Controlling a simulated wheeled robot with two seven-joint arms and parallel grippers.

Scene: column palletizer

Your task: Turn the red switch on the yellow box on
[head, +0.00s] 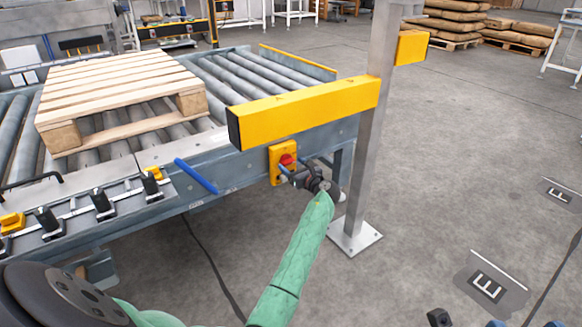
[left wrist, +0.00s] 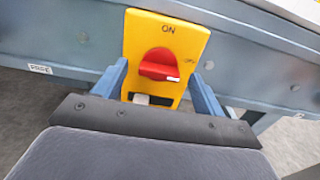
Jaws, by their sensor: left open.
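The yellow switch box (head: 277,176) is mounted on the side of the conveyor frame, under the yellow beam. Its red switch (head: 286,160) is a round knob. In the left wrist view the red switch (left wrist: 157,64) has a white mark at its right end, towards the OFF label; ON is printed above it on the yellow box (left wrist: 185,35). My left gripper (head: 291,172) is open in front of the box. In the left wrist view its two blue fingers (left wrist: 158,87) stand apart on either side of the box's lower part. I see no grip on the knob.
A steel post (head: 365,150) carrying a yellow beam (head: 305,112) stands close to the right of my left gripper. A wooden pallet (head: 120,85) lies on the roller conveyor (head: 225,90). Small dark and blue parts at the lower right edge are unclear.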

